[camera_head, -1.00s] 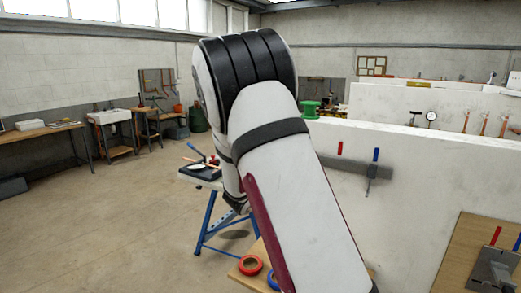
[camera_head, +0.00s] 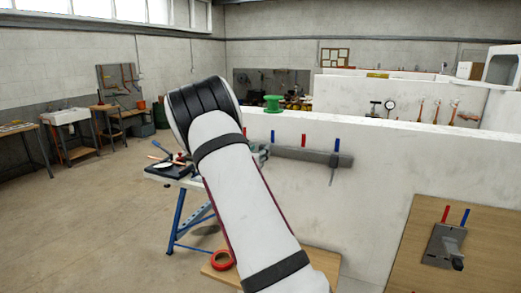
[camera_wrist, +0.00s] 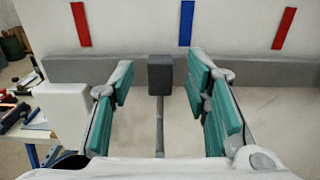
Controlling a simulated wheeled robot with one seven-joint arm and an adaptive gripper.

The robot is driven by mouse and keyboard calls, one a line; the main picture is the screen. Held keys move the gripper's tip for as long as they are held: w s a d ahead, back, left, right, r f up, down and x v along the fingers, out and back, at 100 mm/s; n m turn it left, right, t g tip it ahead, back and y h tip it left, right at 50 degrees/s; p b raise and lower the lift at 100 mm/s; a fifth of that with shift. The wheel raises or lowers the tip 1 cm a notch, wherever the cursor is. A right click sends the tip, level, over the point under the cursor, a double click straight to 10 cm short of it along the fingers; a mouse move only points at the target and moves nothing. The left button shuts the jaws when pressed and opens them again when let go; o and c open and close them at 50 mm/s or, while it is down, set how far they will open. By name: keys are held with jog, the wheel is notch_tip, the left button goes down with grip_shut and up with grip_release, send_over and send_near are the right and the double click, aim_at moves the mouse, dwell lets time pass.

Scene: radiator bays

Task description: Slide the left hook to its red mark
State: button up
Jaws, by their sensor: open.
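The left hook is a dark grey block (camera_wrist: 160,74) with a thin rod hanging below it, on the grey rail (camera_wrist: 250,72) in the wrist view. It sits between a red mark (camera_wrist: 81,24) on the left and a blue mark (camera_wrist: 186,23), nearer the blue. Another red mark (camera_wrist: 284,28) is farther right. My gripper (camera_wrist: 160,88) is open, its teal-padded fingers on either side of the block with gaps showing on both sides. In the head view my arm hides the left hook; the rail (camera_head: 290,153) shows with the right hook (camera_head: 333,168) under a blue mark (camera_head: 337,145).
The rail is on a white wall panel (camera_head: 385,165). A wooden board (camera_head: 410,240) with a second grey fixture (camera_head: 443,243) stands at right. A blue-legged bench (camera_head: 180,215) with tools is left of my arm. A red tape roll (camera_head: 222,260) lies low in front. Open floor is at left.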

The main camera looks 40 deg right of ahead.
jog(key=shift+x, duration=0.95)
grip_shut()
jog(key=w+a+b, duration=0.3)
jog(key=w+b, duration=0.1)
jog(key=w, duration=0.4)
jog(key=shift+w+a+b, duration=0.25)
jog(key=shift+b, duration=0.15)
grip_release()
